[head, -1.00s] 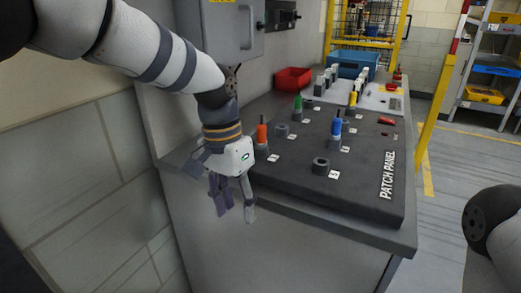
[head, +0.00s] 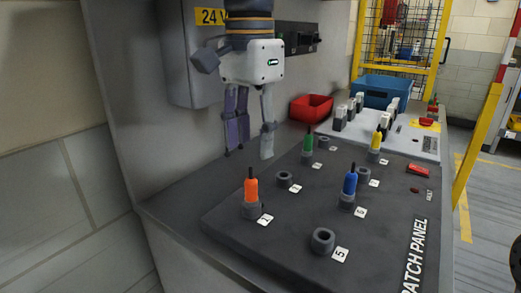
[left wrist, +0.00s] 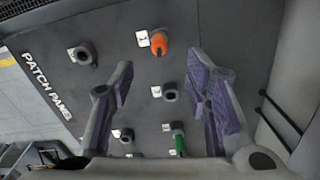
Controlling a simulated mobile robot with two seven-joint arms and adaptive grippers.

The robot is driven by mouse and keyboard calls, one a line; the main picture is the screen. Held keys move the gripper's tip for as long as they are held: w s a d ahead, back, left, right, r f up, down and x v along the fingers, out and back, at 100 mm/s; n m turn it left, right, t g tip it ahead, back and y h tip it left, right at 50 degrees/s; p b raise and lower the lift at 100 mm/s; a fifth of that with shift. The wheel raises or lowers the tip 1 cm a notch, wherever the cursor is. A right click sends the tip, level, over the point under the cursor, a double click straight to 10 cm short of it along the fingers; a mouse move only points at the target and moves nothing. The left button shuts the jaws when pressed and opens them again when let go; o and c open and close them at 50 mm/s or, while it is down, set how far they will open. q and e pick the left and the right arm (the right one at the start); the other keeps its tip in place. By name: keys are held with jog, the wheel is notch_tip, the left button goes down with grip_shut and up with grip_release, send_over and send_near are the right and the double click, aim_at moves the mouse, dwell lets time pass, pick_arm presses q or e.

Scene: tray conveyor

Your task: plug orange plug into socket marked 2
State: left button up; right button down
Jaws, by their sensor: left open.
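The orange plug (head: 251,189) stands upright in the socket marked 1 (head: 251,210), at the near left of the patch panel. It also shows in the left wrist view (left wrist: 161,43), upper middle. An empty grey socket (head: 283,179) lies behind it, between the orange and green plugs; its tag is too small to read surely. That socket also shows in the left wrist view (left wrist: 169,95). My left gripper (head: 252,150) is open and empty, pointing down above the panel's left edge, apart from the plug. My right gripper is out of view.
A blue plug (head: 350,184) and green plug (head: 308,143) stand nearby, with a yellow plug (head: 376,140) farther back. An empty socket marked 5 (head: 322,240) is at the front. A red bin (head: 311,107) and blue bin (head: 388,91) stand behind. A wall cabinet is close behind the gripper.

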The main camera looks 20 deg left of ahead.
aim_at(251, 178)
pick_arm(q)
jog(key=f, duration=1)
jog(key=shift+s, duration=0.2)
grip_shut()
jog(key=shift+r, duration=0.15)
jog(key=shift+r+p, duration=0.45)
jog(key=shift+r, duration=1.05)
jog(key=shift+r, duration=2)
